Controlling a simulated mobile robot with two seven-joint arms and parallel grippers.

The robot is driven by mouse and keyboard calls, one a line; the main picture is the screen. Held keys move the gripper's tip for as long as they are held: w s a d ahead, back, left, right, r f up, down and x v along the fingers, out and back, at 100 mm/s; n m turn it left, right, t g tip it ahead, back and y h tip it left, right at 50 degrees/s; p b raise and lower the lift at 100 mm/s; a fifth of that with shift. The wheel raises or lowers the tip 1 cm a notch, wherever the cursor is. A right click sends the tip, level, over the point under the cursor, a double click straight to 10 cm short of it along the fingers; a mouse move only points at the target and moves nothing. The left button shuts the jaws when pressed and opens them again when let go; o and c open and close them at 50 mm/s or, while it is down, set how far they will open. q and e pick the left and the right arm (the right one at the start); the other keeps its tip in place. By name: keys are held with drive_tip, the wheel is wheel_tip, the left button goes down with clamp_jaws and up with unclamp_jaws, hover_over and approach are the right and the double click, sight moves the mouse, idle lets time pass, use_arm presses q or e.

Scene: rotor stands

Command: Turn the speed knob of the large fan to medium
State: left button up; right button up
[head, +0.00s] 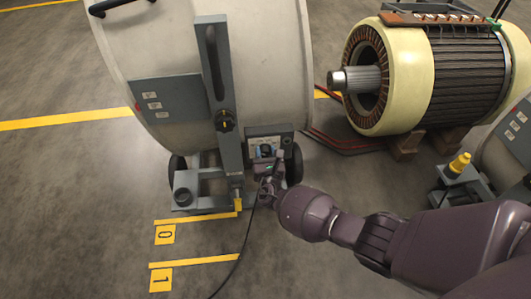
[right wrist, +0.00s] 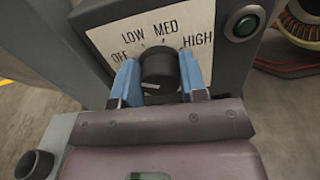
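The large fan (head: 265,60) is a big pale drum on a grey wheeled stand. Its control box (head: 283,133) sits low on the front. In the right wrist view, the dial plate (right wrist: 110,36) reads OFF, LOW, MED and HIGH. The black speed knob (right wrist: 160,68) sits below these labels. A pale mark shows on its near lower side; I cannot tell which label its pointer faces. The blue fingers of my right gripper (right wrist: 160,80) are on either side of the knob and appear closed on it. In the head view, my right gripper (head: 268,172) is at the control box. My left gripper is out of view.
A round green button (right wrist: 245,26) is right of the dial. A grey upright with a black knob (head: 226,121) stands left of the box. A black cable (head: 243,245) runs along the floor. A large motor (head: 465,75) is at the right. Floor at the left is clear.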

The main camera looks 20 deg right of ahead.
drive_tip(key=c, duration=0.4)
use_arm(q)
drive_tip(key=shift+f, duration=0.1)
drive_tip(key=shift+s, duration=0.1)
use_arm(e)
drive_tip(key=shift+s+f, duration=0.1)
drive_tip(key=shift+f+m+b, duration=0.15)
drive_tip(key=shift+m+b, duration=0.35)
drive_tip(key=shift+m, duration=0.1)
drive_tip(key=shift+s+f+m+b, duration=0.1)
drive_tip(key=shift+f+m+b, duration=0.05)
drive_tip(key=shift+m+b, duration=0.55)
drive_tip(key=m+b, duration=0.1)
drive_tip(key=m, duration=0.1)
drive_tip(key=shift+m, duration=0.4)
drive_tip(key=m, duration=0.1)
drive_tip(key=m+b, duration=0.1)
drive_tip(key=m, duration=0.2)
drive_tip(key=shift+d+r+m, duration=0.1)
drive_tip(key=shift+r+m, duration=0.15)
drive_tip(key=shift+m, duration=0.05)
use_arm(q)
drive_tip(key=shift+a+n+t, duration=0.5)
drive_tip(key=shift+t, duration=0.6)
use_arm(e)
drive_tip(key=m, duration=0.5)
drive_tip(key=shift+m, duration=0.3)
